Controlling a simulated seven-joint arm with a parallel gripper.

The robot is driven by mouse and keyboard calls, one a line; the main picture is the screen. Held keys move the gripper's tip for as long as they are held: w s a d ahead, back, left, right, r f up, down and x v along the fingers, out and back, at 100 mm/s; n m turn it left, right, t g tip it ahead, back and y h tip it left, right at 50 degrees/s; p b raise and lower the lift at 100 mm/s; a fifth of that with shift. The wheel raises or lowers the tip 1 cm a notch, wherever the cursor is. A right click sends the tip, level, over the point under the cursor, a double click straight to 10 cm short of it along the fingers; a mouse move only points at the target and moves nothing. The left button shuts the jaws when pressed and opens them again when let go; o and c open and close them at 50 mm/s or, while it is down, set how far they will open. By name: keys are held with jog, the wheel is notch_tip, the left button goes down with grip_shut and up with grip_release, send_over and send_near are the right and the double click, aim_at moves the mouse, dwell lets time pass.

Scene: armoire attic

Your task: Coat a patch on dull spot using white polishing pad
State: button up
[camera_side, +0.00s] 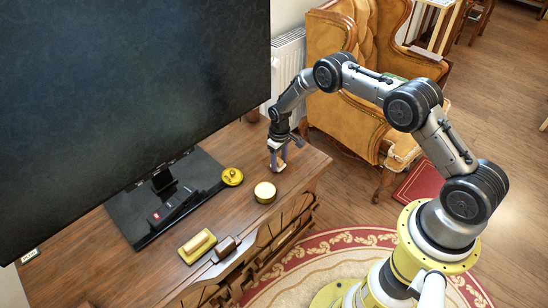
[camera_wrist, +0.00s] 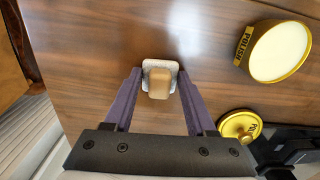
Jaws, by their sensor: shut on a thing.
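My gripper (camera_side: 277,157) points down over the right end of the wooden cabinet top, its purple fingers shut on the white polishing pad. In the wrist view my gripper (camera_wrist: 158,77) has the pad's tan block handle between its fingers, and the white polishing pad (camera_wrist: 147,66) shows around the handle. The white pad is small in the side view, at or just above the wood; I cannot tell whether it touches. An open yellow polish tin (camera_side: 265,192) with pale contents stands nearby, also in the wrist view (camera_wrist: 280,52). I cannot make out a dull spot.
The round yellow lid (camera_side: 232,177) lies by the large dark screen's (camera_side: 130,75) black stand (camera_side: 165,202). A yellow-based block (camera_side: 197,246) and a dark brown block (camera_side: 225,248) lie near the front edge. Bare wood lies around the pad. A tan armchair (camera_side: 345,85) stands behind.

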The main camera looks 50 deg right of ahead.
aim_at(291, 176)
jog(key=shift+s+r, duration=0.1)
jog(key=shift+s, duration=2.9)
jog(key=shift+w+r, duration=0.15)
jog(key=shift+r, duration=0.7)
notch_tip(291, 176, up, 6)
